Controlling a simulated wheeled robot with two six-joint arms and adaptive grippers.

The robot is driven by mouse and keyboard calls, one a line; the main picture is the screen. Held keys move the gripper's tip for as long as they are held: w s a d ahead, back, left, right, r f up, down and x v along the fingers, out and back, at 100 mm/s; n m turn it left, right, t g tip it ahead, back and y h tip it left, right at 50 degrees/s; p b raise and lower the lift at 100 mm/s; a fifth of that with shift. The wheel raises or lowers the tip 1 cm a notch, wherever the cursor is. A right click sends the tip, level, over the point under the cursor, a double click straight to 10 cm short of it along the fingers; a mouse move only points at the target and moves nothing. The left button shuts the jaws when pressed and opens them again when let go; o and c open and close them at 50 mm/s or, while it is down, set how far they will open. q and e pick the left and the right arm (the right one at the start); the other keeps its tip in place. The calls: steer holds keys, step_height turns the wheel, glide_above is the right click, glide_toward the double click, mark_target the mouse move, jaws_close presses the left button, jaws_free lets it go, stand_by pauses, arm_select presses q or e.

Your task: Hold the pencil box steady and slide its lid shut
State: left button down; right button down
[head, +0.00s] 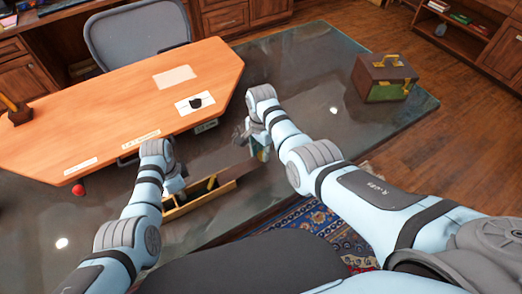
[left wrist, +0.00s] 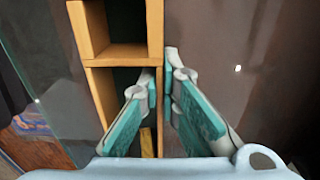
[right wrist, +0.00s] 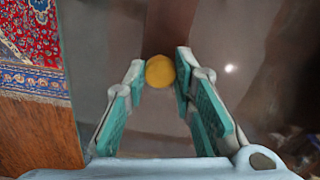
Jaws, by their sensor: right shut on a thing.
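The pencil box (head: 224,189) is a long wooden tray with dark compartments, lying open on the dark glossy surface. In the left wrist view, two of its compartments and its light wooden walls (left wrist: 114,55) show. My left gripper (head: 180,185) has its fingers at the box's long wall; in the left wrist view (left wrist: 160,75) one finger is inside a compartment and one outside. Whether they press the wall is unclear. My right gripper (head: 260,149) is beyond the box's right end, shut on a round yellow knob (right wrist: 160,71).
An orange wooden desk top (head: 110,105) lies behind the box. A red ball (head: 78,190) is left of my left arm. A brown-and-green case (head: 385,78) stands at the far right. A patterned rug (head: 320,228) lies below. The glossy surface right of the box looks clear.

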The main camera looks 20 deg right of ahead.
mark_target(236, 171)
steer(key=shift+a, duration=0.1)
steer(key=a, duration=0.3)
steer(key=s+a, duration=0.1)
steer(key=a, duration=0.2)
steer(key=s+a, duration=0.1)
steer(key=a, duration=0.2)
steer(key=shift+s, duration=0.1)
steer(key=shift+d, duration=0.1)
steer(key=c, duration=1.3)
jaws_free()
step_height(236, 171, up, 12)
